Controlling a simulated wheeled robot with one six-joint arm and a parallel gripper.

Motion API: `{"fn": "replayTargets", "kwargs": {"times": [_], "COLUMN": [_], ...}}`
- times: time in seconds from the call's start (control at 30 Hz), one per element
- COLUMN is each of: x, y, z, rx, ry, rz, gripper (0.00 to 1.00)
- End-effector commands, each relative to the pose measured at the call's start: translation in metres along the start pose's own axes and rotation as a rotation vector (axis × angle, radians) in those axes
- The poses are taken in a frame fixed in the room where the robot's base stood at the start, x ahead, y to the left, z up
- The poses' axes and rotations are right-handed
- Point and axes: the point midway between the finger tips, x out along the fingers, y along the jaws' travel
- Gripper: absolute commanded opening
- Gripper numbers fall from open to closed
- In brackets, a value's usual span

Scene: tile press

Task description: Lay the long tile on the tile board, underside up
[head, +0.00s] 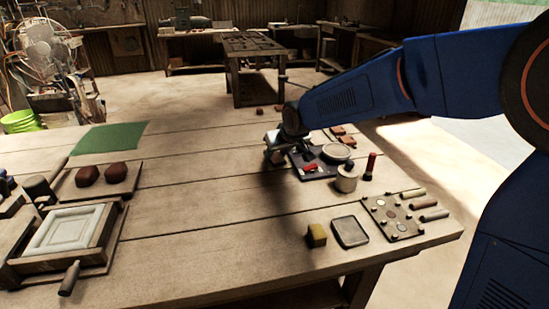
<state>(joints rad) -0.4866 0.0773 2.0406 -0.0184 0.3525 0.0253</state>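My gripper (276,152) is low over the far middle of the workbench, at the left edge of a dark flat board (318,173). The gripper is small and dark here; I cannot tell whether its fingers are open or shut, or whether they hold anything. A small red piece (310,168) lies on the dark board. I cannot make out a long tile for certain, nor which board is the tile board. A pale square panel (66,229) sits in a wooden frame (99,241) at the front left, with a handle (70,278) in front.
Right of the gripper are a round dish (336,151), a metal can (346,181) and a red-topped tool (371,163). A yellow block (317,235), a shallow tray (350,232) and a peg-cornered board (379,205) are nearer. A green mat (110,138) lies left. The bench middle is clear.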

Motion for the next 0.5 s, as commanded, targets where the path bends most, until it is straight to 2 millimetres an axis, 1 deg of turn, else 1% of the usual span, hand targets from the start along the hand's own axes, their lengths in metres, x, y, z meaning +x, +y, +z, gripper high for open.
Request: {"fn": "replayTargets", "kwargs": {"times": [0.13, 0.17, 0.33, 0.43, 0.5], "x": [0.0, 0.0, -0.001, -0.005, -0.012], "y": [0.0, 0.0, 0.0, 0.0, 0.0], "z": [0.0, 0.0, -0.001, -0.005, -0.011], "rx": [0.0, 0.0, 0.0, 0.0, 0.0], "ry": [0.0, 0.0, 0.0, 0.001, 0.002], "rz": [0.0, 0.0, 0.0, 0.0, 0.0], "gripper": [0.11, 0.07, 0.07, 0.07, 0.07]}}
